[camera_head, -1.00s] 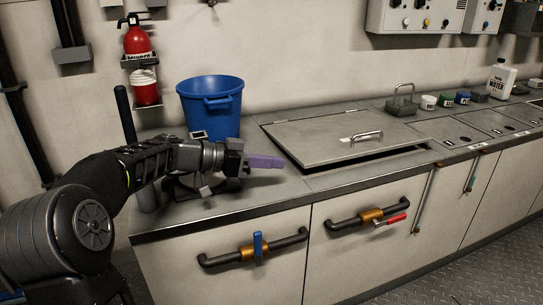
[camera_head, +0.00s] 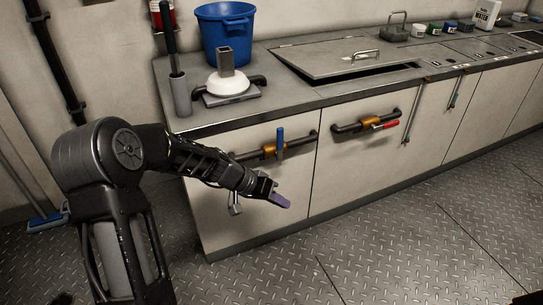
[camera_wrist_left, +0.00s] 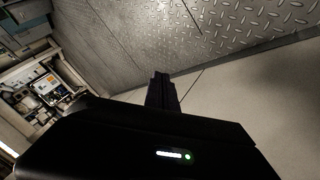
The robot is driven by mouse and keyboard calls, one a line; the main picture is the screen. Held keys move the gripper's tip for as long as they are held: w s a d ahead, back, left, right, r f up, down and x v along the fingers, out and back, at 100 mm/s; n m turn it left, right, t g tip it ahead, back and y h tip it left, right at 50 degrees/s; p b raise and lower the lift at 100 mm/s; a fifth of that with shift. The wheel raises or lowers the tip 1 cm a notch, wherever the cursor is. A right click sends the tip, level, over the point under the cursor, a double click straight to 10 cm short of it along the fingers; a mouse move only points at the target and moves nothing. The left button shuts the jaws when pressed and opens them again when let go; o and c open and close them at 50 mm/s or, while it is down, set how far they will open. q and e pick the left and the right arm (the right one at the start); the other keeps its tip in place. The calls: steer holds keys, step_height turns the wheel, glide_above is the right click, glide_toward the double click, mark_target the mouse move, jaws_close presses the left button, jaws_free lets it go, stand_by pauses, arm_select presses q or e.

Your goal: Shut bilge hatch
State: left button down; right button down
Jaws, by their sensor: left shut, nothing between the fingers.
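The bilge hatch appears to be the grey metal lid (camera_head: 322,59) in the counter top, with a bar handle (camera_head: 366,55) near its front edge. The lid is slightly raised, and a dark gap shows under its front and right edges. My left gripper (camera_head: 281,200) has purple fingers and is shut and empty. It hangs below the counter, in front of the left cabinet door and well apart from the lid. In the left wrist view its dark fingers (camera_wrist_left: 162,92) point towards a pale panel and the floor.
A blue bucket (camera_head: 226,38) and a white plunger-like thing (camera_head: 228,84) stand left of the hatch. A blue-handled valve pipe (camera_head: 280,147) and a red-handled one (camera_head: 383,125) stick out from the cabinet front. The diamond-plate floor (camera_head: 400,240) ahead is clear.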

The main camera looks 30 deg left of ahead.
arm_select(q)
steer(key=s+d+f+n+g+y, duration=0.1)
steer(key=s+d+f+g, duration=0.1)
steer(key=s+d+f, duration=0.35)
steer(key=s+d+f+n+g+y, duration=0.1)
steer(key=s+d+f, duration=0.2)
steer(key=s+f, duration=0.55)
steer(key=s+d+f+g, duration=0.1)
steer(key=s+d+f, duration=0.7)
steer(key=s, duration=0.4)
steer(key=shift+d+f+y, duration=0.3)
steer(key=shift+f, duration=0.45)
steer(key=shift+a+n, duration=0.15)
steer(key=shift+n, duration=0.15)
